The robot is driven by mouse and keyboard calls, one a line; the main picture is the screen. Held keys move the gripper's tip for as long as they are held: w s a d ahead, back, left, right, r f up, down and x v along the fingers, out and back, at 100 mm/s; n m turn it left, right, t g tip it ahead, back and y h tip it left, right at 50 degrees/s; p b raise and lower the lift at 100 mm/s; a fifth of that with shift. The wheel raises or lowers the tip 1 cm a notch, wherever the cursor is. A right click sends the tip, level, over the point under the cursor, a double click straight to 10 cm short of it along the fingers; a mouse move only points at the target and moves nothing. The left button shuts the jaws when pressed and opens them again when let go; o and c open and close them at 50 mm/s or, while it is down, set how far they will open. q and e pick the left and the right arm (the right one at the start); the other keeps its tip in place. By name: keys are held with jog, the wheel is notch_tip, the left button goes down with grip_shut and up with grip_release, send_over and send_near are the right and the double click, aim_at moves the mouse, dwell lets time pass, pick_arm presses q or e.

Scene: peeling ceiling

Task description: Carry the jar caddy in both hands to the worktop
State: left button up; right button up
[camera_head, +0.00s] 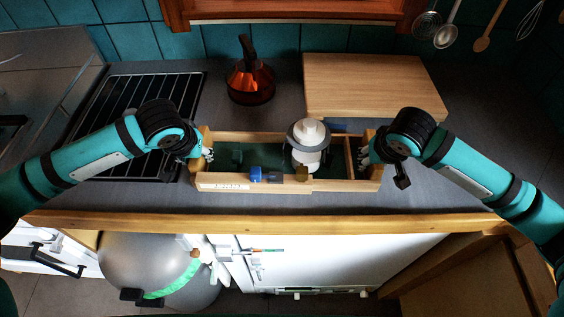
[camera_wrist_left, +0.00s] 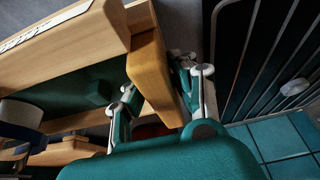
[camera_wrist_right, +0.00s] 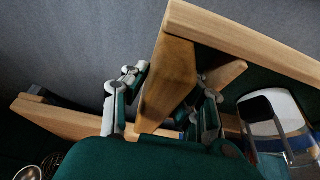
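The jar caddy (camera_head: 250,184), a long wooden tray with a green floor, is over the worktop (camera_head: 330,203) in front of a chopping board. I cannot tell whether it rests there or hangs slightly above. A white jar (camera_head: 311,155) with a grey collar stands upright in its right half. My left gripper (camera_head: 207,153) is at the left end; its fingers lie on both sides of the end wall (camera_wrist_left: 156,75), closed on it. My right gripper (camera_head: 364,155) likewise has its fingers around the right end wall (camera_wrist_right: 168,85). The fingertip contact is partly hidden.
A copper kettle (camera_head: 250,82) stands behind the caddy, and the chopping board (camera_head: 370,82) lies behind right. A black hob grate (camera_head: 140,100) is to the left. The worktop's wooden front edge (camera_head: 270,223) is close before the caddy. A grey round object (camera_head: 155,265) is below.

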pick_arm(q)
grip_shut()
pick_arm(e)
grip_shut()
pick_arm(q)
jog(key=shift+w+r, duration=0.1)
jog(key=shift+r, duration=0.05)
pick_arm(e)
jog(key=shift+w+r, duration=0.1)
jog(key=shift+r, duration=0.05)
